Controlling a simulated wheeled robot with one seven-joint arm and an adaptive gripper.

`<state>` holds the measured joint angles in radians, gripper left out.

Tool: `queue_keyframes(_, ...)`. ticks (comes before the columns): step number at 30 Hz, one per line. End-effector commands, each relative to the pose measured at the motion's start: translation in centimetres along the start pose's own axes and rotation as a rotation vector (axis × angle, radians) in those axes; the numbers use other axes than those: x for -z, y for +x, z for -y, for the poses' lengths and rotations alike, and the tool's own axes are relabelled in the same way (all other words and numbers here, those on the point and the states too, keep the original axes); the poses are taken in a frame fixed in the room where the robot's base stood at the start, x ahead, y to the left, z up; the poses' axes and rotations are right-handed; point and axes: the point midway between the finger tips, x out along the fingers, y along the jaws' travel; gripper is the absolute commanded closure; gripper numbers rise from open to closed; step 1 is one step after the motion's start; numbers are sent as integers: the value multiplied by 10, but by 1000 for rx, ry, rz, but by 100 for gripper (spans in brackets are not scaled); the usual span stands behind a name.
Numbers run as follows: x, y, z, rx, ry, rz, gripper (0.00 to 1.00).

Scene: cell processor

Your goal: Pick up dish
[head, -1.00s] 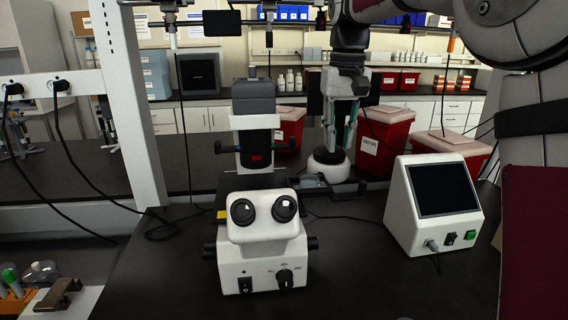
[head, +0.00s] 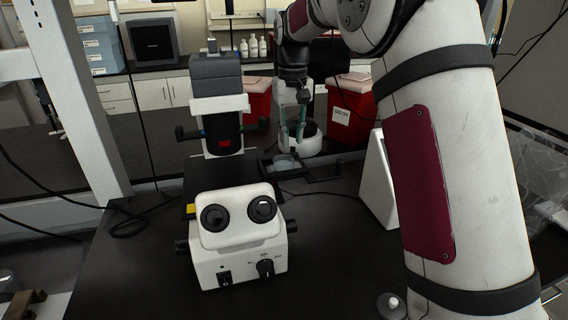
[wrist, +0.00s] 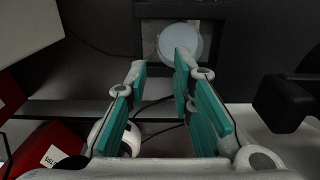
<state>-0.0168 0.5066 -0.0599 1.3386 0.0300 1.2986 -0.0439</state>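The dish (wrist: 180,42) is a round, pale blue-white disc lying in a dark square-framed holder (wrist: 222,12) at the top of the wrist view. In the head view the dish (head: 286,163) is small and indistinct, on the holder at the right side of the microscope (head: 240,232). My gripper (head: 292,138) hangs above and close to that holder, with its teal-padded fingers pointing down. In the wrist view my gripper (wrist: 160,70) has a clear gap between its fingers and nothing in it.
A white control box (head: 376,185) stands to the right, partly hidden by my arm. Red bins (head: 350,100) stand behind the gripper. The microscope's upright column (head: 218,105) is left of the gripper. A black cable (head: 318,194) runs across the dark bench.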

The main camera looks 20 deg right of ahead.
Motion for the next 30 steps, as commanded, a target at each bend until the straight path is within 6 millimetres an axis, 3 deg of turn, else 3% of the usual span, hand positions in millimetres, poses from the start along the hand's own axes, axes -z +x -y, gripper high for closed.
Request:
queue_keyframes(5, -4, 11, 1, 0, 0, 2, 78)
queue_keyframes(15, -10, 52, 3, 0, 0, 1, 78)
queue_keyframes(23, -9, 55, 3, 0, 0, -2, 78)
queue_keyframes(26, -9, 55, 3, 0, 0, -2, 98)
queue_keyframes(30, -9, 55, 3, 0, 0, -2, 100)
